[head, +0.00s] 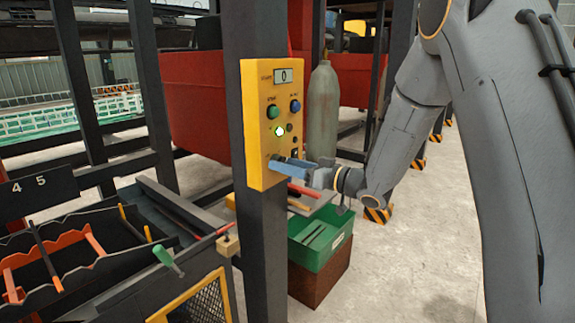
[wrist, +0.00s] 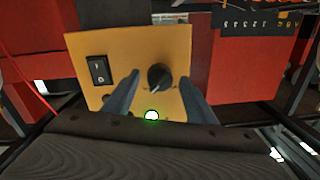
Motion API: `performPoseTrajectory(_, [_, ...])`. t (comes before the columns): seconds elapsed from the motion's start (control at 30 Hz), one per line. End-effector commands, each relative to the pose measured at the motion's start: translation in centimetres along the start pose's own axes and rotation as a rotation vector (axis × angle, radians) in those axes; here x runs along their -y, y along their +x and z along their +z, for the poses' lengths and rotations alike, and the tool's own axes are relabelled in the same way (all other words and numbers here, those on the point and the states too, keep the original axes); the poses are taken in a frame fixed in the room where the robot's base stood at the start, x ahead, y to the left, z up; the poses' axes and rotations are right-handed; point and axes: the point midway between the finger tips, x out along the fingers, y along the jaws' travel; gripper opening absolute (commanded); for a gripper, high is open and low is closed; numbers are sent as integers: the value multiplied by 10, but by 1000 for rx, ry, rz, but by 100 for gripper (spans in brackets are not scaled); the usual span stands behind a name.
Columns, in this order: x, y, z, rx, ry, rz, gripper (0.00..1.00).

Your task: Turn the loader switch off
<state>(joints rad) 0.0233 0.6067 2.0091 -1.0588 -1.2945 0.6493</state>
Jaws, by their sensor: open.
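A yellow control box (head: 262,95) is fixed to a dark post. My gripper (head: 278,164) is at the lower part of its face, with blue fingers. In the wrist view my gripper (wrist: 159,78) is open, its fingers on either side of a black rotary knob (wrist: 160,77). I cannot tell whether they touch it. A black rocker switch (wrist: 98,70) sits to the left of the knob, outside the fingers. A lit green lamp (wrist: 152,115) is below the knob; it also glows in the head view (head: 279,131). No label clearly names the loader switch.
The box also carries a display reading 0 (head: 285,75), a green button (head: 272,112) and a blue button (head: 295,105). A grey gas cylinder (head: 322,110) stands behind. A green crate (head: 318,250) is below my gripper. A rack with bars (head: 50,270) is at left.

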Motion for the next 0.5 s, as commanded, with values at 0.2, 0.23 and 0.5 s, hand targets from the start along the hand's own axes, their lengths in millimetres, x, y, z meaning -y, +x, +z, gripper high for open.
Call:
performPoseTrajectory(0.2, [0,0,0,0,0,0,34])
performPoseTrajectory(0.23, [0,0,0,0,0,0,29])
performPoseTrajectory(0.5, [0,0,0,1,-5,0,10])
